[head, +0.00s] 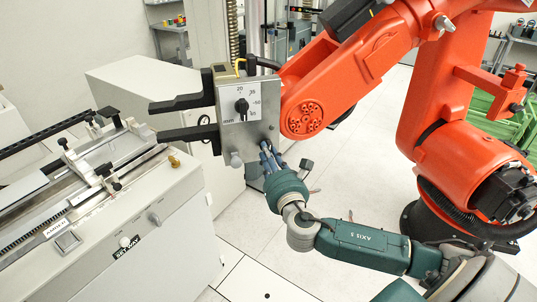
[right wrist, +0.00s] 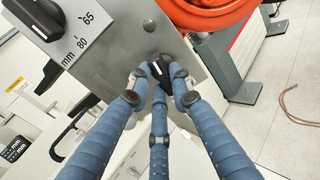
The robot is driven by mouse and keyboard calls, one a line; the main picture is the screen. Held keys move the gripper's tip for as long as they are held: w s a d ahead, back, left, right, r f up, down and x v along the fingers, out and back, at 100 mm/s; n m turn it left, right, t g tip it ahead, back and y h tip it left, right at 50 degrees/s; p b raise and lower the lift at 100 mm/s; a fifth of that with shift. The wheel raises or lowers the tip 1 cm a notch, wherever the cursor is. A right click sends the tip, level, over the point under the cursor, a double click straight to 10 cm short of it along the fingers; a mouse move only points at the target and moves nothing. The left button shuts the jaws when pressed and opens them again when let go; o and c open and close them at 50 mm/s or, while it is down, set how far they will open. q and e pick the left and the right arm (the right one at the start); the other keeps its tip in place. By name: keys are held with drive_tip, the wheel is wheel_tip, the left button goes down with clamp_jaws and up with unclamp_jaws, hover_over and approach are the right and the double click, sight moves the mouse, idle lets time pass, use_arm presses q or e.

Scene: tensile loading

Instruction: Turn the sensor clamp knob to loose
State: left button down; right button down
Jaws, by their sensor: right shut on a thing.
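The grey metal plate (head: 262,98) of the sensor unit stands upright in the head view, with a black dial knob (head: 241,105) and a millimetre scale on it. Two black arms (head: 182,102) reach left from the unit. In the right wrist view, a small black knob (right wrist: 160,66) with a pale mark sits at the plate's lower edge. My right gripper (right wrist: 160,83) has its blue fingers closed around this small knob. In the head view my right gripper (head: 270,155) is at the plate's lower right and hides that knob. My left gripper does not show.
A large orange robot arm (head: 438,95) stands right of and behind the plate. A grey test bench (head: 150,225) with rails fills the left. A grey rounded knob (head: 236,160) sits at the plate's lower left. Pale floor (head: 300,275) is open in front.

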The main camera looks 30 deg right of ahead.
drive_tip(key=shift+f, duration=0.2)
drive_tip(key=c, duration=1.8)
unclamp_jaws()
drive_tip(key=shift+o, duration=1.3)
drive_tip(key=shift+r, duration=0.1)
drive_tip(key=v, duration=1.2)
